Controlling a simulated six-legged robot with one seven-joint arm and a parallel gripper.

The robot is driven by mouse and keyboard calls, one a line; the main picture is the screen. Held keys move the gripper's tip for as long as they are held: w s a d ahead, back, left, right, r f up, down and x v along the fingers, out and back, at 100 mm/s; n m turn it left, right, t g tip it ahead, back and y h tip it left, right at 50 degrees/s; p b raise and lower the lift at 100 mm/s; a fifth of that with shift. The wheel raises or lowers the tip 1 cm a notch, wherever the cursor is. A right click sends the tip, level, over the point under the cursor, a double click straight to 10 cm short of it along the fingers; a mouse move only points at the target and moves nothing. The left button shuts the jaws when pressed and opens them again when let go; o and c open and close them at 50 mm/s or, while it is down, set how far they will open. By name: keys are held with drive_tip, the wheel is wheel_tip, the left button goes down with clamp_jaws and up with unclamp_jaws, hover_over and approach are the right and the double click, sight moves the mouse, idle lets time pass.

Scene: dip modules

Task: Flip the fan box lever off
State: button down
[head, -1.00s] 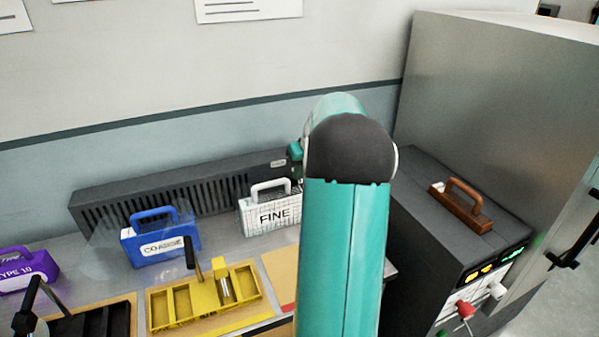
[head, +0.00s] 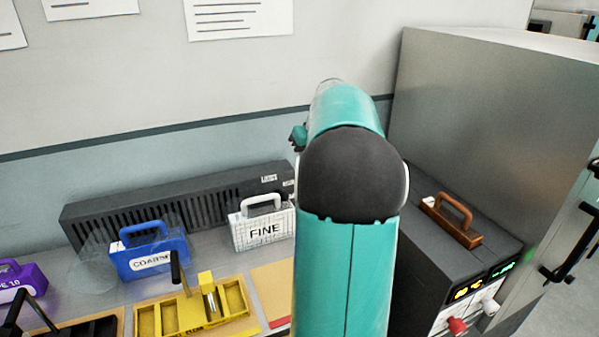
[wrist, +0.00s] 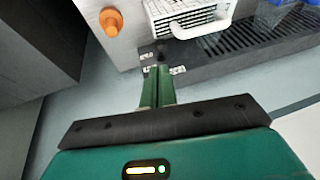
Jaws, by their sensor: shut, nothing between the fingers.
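The fan box, a long dark slotted housing (head: 180,206), stands against the wall at the back of the bench. Small white labels are at its right end. In the wrist view, its slotted top (wrist: 255,43) runs to the upper right. My gripper (wrist: 160,70) is shut and empty, with its fingertips over the labelled end of the box, between two small white labels. A small dark round part (wrist: 161,54) shows just beyond the tips; I cannot tell whether it is the lever or whether the fingers touch it. In the head view my arm hides the fingertips.
A white FINE case (head: 262,229) and a blue COARSE case (head: 150,258) stand in front of the fan box. A yellow tray (head: 237,298) is nearer. A dark unit with a brown handle (head: 452,222) and a large grey cabinet (head: 480,120) stand right. An orange knob (wrist: 111,22) shows in the wrist view.

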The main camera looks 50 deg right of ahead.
sight(285, 193)
drive_tip(key=shift+v, duration=0.85)
drive_tip(key=shift+s+a, duration=0.1)
drive_tip(key=shift+f, duration=0.1)
drive_tip(key=m, duration=1.2)
drive_tip(key=w+m, duration=0.1)
drive_tip(key=m, duration=0.5)
drive_tip(key=shift+d+f+t, duration=0.25)
drive_tip(key=shift+f+t, duration=0.05)
drive_tip(key=shift+f, duration=0.05)
drive_tip(key=x, duration=1.4)
drive_tip(key=shift+d, duration=0.25)
